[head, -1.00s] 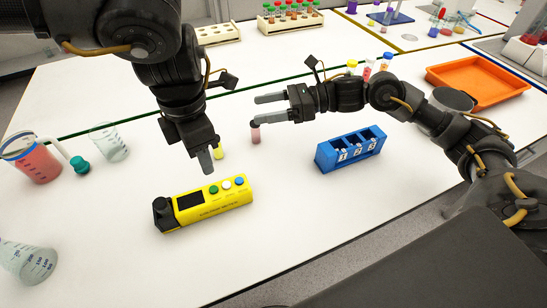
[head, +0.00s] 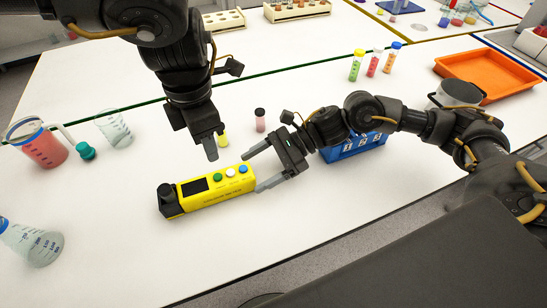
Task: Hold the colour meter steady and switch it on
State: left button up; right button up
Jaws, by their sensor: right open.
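The yellow colour meter (head: 213,199) lies on the white table in the head view. It has a dark screen, a black end at the left, and green (head: 217,177), white (head: 230,172) and blue (head: 243,168) buttons on top. My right gripper (head: 255,171) is open at the meter's right end. Its fingers point left, one near the far side and one near the front side; I cannot tell if they touch. My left gripper (head: 213,158) points down just above and behind the buttons. I cannot see a gap between its fingers.
A pink vial (head: 260,122) and a small yellow vial (head: 223,138) stand behind the meter. A blue numbered rack (head: 350,147) is partly behind my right arm. A red beaker (head: 42,148) and flasks stand at left, an orange tray (head: 492,72) at back right. The front table is clear.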

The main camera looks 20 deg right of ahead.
aim_at(239, 179)
jog(key=x, duration=0.5)
jog(key=shift+a+f, duration=0.1)
jog(key=shift+a, duration=0.2)
jog(key=c, duration=1.2)
pick_arm(q)
jog(key=shift+c, duration=0.6)
pick_arm(e)
jog(key=shift+c, duration=0.5)
pick_arm(q)
grip_shut()
